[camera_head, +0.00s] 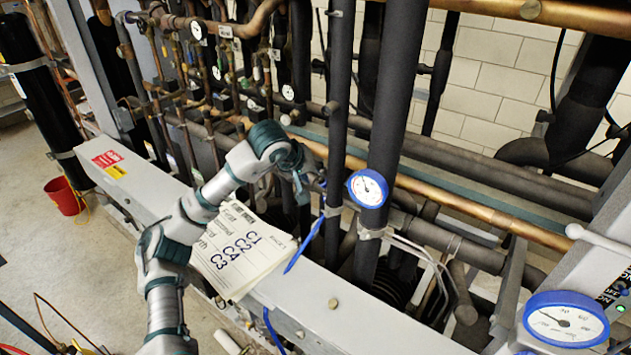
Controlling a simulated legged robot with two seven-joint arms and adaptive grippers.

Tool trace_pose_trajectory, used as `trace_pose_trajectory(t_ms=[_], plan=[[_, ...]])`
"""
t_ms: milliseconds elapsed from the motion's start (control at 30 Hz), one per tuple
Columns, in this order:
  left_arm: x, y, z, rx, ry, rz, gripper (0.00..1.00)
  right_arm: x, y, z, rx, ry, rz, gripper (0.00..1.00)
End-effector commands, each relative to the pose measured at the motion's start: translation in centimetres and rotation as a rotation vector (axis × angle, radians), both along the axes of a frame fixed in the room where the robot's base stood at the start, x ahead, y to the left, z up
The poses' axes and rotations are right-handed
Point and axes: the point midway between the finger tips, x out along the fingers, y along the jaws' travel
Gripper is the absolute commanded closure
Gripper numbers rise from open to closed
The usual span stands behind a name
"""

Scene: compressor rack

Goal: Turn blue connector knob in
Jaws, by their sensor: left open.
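My left arm reaches up from the bottom, and its dark gripper (304,186) is at the pipes left of a small blue-rimmed gauge (368,188). The gripper is open, seen mostly from behind, and the space between its fingers is hard to make out. A small blue part (323,184), possibly the connector knob, shows just right of the fingertips. I cannot tell whether they touch it. A slanting blue strip or hose (305,243) hangs below it. My right gripper is not in view.
A white handwritten card (243,252) lies on the grey beam (340,325) under my arm. Dark vertical pipes (392,130) stand close right of the gripper. A larger blue gauge (565,321) is at lower right. A red bucket (64,196) stands on the open floor at left.

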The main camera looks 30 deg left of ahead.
Motion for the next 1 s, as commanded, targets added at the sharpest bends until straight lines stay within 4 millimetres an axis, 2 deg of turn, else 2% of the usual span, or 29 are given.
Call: trace_pose_trajectory(t_ms=[33, 167, 300, 333, 400, 633, 1000], plan=[[0.6, -0.1, -1.1, 0.000, 0.001, 0.000, 0.58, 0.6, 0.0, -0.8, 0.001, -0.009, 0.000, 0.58], [2.0, -0.2, -2.8, -0.001, 0.000, -0.001, 0.58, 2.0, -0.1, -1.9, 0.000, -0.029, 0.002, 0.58], [1.8, 0.0, -3.0, -0.174, 0.009, 0.198, 0.58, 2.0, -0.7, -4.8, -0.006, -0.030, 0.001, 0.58], [1.8, 0.0, -2.9, -0.207, 0.015, 0.238, 0.58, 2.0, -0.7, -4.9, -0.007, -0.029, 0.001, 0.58], [1.7, 0.1, -2.2, -0.286, 0.022, 0.332, 0.58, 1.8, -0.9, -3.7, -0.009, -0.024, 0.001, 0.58], [1.8, 0.1, -2.1, -0.479, 0.037, 0.559, 0.58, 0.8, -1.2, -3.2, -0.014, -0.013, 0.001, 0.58], [1.8, -0.1, -2.2, -0.546, 0.043, 0.639, 0.58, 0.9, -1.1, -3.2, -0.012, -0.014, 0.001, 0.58]])
